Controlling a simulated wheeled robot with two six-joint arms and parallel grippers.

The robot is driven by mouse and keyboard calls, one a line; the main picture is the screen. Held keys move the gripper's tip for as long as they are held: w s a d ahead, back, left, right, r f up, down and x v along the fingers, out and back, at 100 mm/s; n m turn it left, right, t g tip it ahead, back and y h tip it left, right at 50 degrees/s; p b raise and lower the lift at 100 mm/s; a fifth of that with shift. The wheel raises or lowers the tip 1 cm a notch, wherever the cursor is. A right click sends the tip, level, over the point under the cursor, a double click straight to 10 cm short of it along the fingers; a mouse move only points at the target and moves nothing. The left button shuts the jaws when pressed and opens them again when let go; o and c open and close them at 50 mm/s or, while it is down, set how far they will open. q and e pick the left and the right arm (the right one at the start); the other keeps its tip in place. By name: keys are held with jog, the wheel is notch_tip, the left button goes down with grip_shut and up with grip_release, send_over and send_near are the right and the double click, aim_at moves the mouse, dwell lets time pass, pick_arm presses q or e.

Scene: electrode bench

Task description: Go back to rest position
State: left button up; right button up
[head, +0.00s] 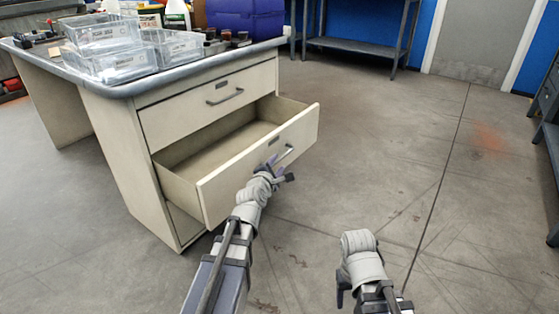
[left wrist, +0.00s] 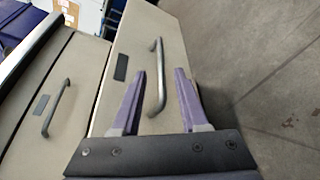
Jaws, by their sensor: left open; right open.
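The desk's lower drawer (head: 232,185) is pulled open, and its inside looks empty. My left gripper (head: 280,168) is in front of the drawer's bar handle (head: 287,154). In the left wrist view, my left gripper's purple fingers (left wrist: 160,74) are spread, with the lower drawer's handle (left wrist: 152,60) showing between them; I cannot tell how far apart they are in depth. My right gripper (head: 342,297) is low over the floor, right of the desk, pointing down and partly hidden behind its own wrist.
The upper drawer (head: 205,98) is shut. Clear bins (head: 122,66) and several bottles stand on the desk top (head: 205,57). A shelf rack (head: 355,45) stands at the back. The floor (head: 420,150) to the right is open.

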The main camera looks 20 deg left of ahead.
pick_arm(q)
jog(key=shift+d, duration=0.1)
jog(key=s+d+m+g+h+p, duration=0.1)
jog(key=s+d+m+g+p, duration=0.3)
jog(key=s+d+m+p, duration=0.3)
jog(key=s+d+m+g+h+p, duration=0.2)
jog(key=s+d+m+g+p, duration=0.25)
jog(key=d+m, duration=0.35)
jog(key=s+d+r+m+g+y+p, duration=0.1)
jog(key=s+r+m+g+y+p, duration=0.15)
jog(key=s+m+g+p, duration=0.4)
jog(key=s+r+m+g+y+p, duration=0.1)
jog(key=s+r+m+y+p, duration=0.2)
jog(key=s+m, duration=0.65)
notch_tip(320, 180, up, 36)
jog(key=s+n+h+p, duration=0.1)
jog(key=n+p, duration=0.1)
jog(key=p, duration=3.5)
jog(key=shift+s+d+r+n+p, duration=0.15)
jog(key=shift+s+d+n+p, duration=0.05)
jog(key=shift+s+n+p, duration=0.2)
jog(key=shift+w+a, duration=0.1)
